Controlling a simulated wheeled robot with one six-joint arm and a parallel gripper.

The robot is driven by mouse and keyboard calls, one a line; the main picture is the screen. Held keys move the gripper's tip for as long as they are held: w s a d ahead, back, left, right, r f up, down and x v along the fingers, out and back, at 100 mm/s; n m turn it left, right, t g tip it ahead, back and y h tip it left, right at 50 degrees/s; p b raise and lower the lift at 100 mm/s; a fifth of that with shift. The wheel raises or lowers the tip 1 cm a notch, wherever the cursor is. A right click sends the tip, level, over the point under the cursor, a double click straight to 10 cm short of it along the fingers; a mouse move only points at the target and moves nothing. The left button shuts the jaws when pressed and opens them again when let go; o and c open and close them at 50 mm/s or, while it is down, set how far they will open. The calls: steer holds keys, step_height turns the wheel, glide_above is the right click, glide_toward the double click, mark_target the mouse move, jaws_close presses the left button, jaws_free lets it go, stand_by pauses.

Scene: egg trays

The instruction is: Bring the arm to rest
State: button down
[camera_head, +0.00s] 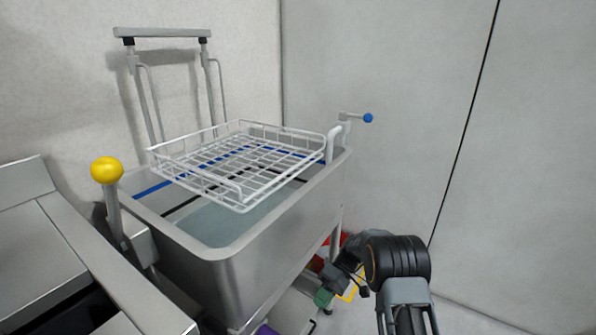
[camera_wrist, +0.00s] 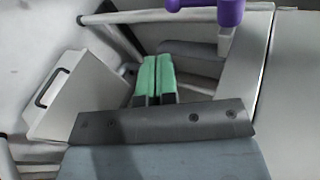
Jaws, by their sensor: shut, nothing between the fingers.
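My gripper shows in the wrist view (camera_wrist: 156,80) as two green fingers lying side by side, shut with nothing between them. In the head view its green fingertips (camera_head: 322,298) are low, beside the lower part of the metal tank and well below the wire rack. My dark arm folds down at the lower right of that view. Part of the arm and wrist overlaps itself there, so the gripper is only partly visible.
A steel tank (camera_head: 222,270) of water stands against the wall with a white wire rack (camera_head: 245,205) above it. A yellow-knobbed lever (camera_head: 107,171) stands at left and a blue-knobbed handle (camera_head: 367,118) at right. A purple object (camera_wrist: 229,12) is near the gripper. Floor at right is clear.

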steer(key=s+d+r+m+t+h+p, duration=0.25)
steer(key=r+p, duration=0.25)
steer(key=r, duration=0.8)
steer(key=s+d+r+m+t+h+p, duration=0.1)
steer(key=s+r+t+h+p, duration=0.15)
steer(key=r+p, duration=0.65)
steer(key=s+d+r+m+t+h+p, duration=0.1)
steer(key=s+d+r+t+p, duration=0.1)
steer(key=r, duration=0.6)
steer(key=s+d+r+m+t+h+p, duration=0.1)
steer(key=s+r+m+t+p, duration=0.1)
steer(key=s+r+p, duration=0.3)
steer(key=s+d+r+m+t+h+p, duration=0.1)
steer(key=s+d+r+t+p, duration=0.1)
steer(key=r, duration=0.9)
steer(key=s+t+p, duration=0.1)
steer(key=s+p, duration=0.1)
steer(key=s, duration=0.1)
steer(key=shift+s+d+m+t, duration=0.3)
steer(key=shift+m, duration=0.05)
